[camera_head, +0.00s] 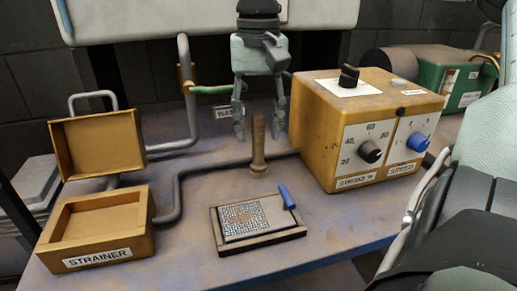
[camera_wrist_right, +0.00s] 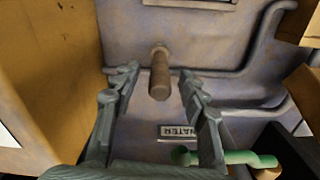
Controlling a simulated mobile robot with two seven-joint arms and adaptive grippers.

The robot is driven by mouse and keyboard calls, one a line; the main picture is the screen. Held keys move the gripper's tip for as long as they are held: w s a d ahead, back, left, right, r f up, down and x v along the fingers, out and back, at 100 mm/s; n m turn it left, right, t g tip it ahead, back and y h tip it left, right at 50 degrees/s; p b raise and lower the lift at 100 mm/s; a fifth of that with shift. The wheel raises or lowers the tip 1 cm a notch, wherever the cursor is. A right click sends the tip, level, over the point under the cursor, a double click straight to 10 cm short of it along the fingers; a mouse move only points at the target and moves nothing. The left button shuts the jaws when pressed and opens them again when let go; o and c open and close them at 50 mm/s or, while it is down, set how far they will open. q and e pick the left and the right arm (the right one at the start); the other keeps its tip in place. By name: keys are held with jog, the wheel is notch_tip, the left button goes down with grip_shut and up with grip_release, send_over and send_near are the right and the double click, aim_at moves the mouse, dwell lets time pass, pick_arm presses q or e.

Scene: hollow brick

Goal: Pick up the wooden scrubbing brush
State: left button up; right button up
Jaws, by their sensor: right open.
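The wooden scrubbing brush (camera_head: 258,148) appears as an upright brown wooden handle on the bench, with a wider foot at its lower end. No bristles can be made out. My right gripper (camera_head: 259,122) points down just behind and above it, with its two fingers apart and empty. In the right wrist view, the brush handle (camera_wrist_right: 160,76) shows beyond the open fingertips of the right gripper (camera_wrist_right: 156,80), roughly centred between them and apart from both. My left gripper is not in view.
A yellow control box (camera_head: 335,130) with knobs stands close on the right. A grey pipe (camera_head: 215,166) runs behind the brush. A framed maze-like plate (camera_head: 254,221) with a blue handle lies in front. The strainer box (camera_head: 140,222) is at left. A green-handled pipe (camera_wrist_right: 235,157) lies near the fingers.

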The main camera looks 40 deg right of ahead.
notch_tip(320, 180, down, 2)
jog(key=shift+f, duration=0.15)
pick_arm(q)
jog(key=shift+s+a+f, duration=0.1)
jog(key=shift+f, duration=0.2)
pick_arm(e)
jog(key=shift+f, duration=0.1)
grip_shut()
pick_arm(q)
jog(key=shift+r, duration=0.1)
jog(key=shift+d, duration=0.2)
pick_arm(e)
jog(key=shift+r, duration=0.65)
pick_arm(q)
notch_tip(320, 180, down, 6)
jog(key=p, duration=0.2)
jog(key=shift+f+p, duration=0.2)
jog(key=shift+p, duration=0.2)
pick_arm(e)
notch_tip(320, 180, up, 26)
jog(key=shift+r, duration=0.25)
